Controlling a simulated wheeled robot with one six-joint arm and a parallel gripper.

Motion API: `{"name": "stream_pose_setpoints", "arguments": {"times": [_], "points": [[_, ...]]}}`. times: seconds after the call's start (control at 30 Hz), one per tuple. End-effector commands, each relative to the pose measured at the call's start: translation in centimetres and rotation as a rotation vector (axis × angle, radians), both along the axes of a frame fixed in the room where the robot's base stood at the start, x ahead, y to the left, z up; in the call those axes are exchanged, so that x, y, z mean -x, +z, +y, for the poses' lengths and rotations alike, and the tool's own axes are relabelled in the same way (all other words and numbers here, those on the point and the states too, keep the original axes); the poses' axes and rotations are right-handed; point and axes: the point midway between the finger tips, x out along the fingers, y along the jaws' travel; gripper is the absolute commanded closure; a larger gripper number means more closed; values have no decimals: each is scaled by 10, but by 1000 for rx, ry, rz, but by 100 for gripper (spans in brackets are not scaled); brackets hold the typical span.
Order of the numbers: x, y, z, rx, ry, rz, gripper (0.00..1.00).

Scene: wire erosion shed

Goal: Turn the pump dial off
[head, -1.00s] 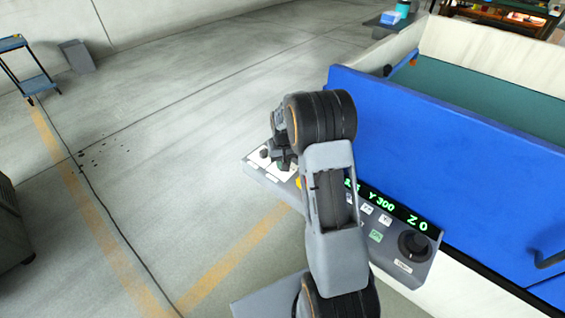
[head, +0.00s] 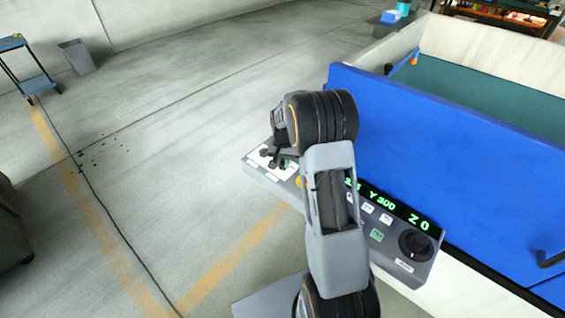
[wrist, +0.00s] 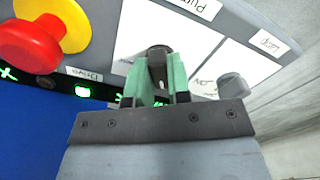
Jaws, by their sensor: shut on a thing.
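The pump dial (wrist: 158,53) is a dark knob on a white plate, under the "Pump" label (wrist: 197,7) in the wrist view. My gripper (wrist: 159,76) is shut on it, with one green finger pad on each side. The pads and jaws cover part of the plate, so I cannot read the dial's setting. In the head view my gripper (head: 280,163) is at the left end of the grey control panel (head: 392,262), mostly behind my own wrist.
A grey knob (wrist: 233,86) stands close beside my gripper, near the "Lamp" label (wrist: 267,42). A red stop button (wrist: 30,45) on a yellow base is on the other side. A blue machine wall (head: 440,165) rises behind the panel. The floor to the left is open.

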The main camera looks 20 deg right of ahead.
Motion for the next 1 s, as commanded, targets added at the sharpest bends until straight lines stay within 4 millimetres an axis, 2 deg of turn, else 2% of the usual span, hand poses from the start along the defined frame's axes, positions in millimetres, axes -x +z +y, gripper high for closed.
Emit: {"name": "stream_pose_setpoints", "arguments": {"times": [0.5, 1.0], "points": [[0, 0, -1, 0, -418, 0, 100], [0, 0, -2, 1, -574, 0, 100]]}}
